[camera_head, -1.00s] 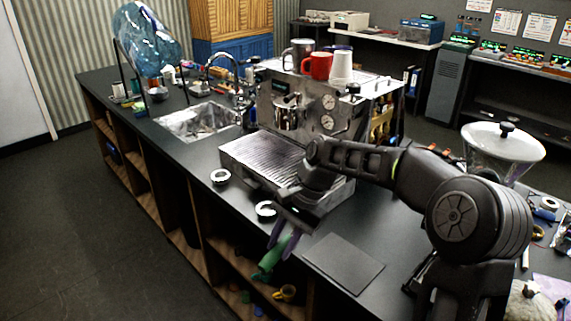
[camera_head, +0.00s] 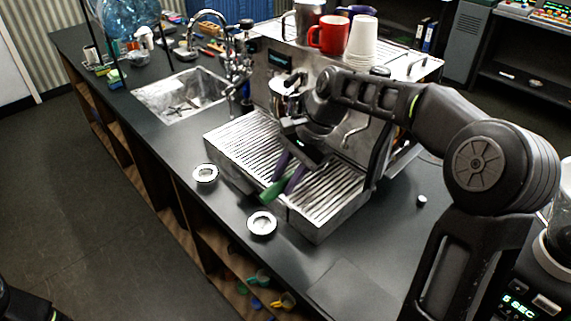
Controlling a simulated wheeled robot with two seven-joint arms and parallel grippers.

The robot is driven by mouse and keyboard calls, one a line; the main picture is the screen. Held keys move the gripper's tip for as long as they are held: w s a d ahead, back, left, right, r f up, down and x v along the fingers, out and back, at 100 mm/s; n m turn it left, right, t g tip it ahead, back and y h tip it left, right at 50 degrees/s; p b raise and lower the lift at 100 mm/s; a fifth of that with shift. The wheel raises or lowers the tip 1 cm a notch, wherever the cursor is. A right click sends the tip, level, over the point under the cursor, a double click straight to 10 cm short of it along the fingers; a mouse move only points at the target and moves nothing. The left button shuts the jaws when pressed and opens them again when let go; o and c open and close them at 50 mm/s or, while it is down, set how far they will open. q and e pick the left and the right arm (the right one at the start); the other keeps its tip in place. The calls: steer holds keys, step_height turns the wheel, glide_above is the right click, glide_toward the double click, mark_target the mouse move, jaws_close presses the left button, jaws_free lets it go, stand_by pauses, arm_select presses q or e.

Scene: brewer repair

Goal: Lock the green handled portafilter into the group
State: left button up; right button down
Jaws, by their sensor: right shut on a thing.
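My right gripper (camera_head: 284,178) is shut on the green handle (camera_head: 273,189) of the portafilter, its purple fingers on either side of it. The handle points down and toward the front left, above the drip tray (camera_head: 330,192) of the espresso machine. The portafilter's head is hidden behind my gripper, so I cannot tell whether it touches the group (camera_head: 288,90). The steel espresso machine (camera_head: 262,62) stands behind my right arm, which covers part of its front. My left gripper is not in view.
A red mug (camera_head: 328,36) and paper cups (camera_head: 361,40) stand on the machine. A sink (camera_head: 180,95) is at left.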

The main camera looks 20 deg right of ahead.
steer(key=shift+s+r, duration=0.1)
steer(key=shift+f+b, duration=1.75)
steer(key=shift+f, duration=0.2)
steer(key=shift+f+b, duration=0.35)
steer(key=shift+f, duration=0.2)
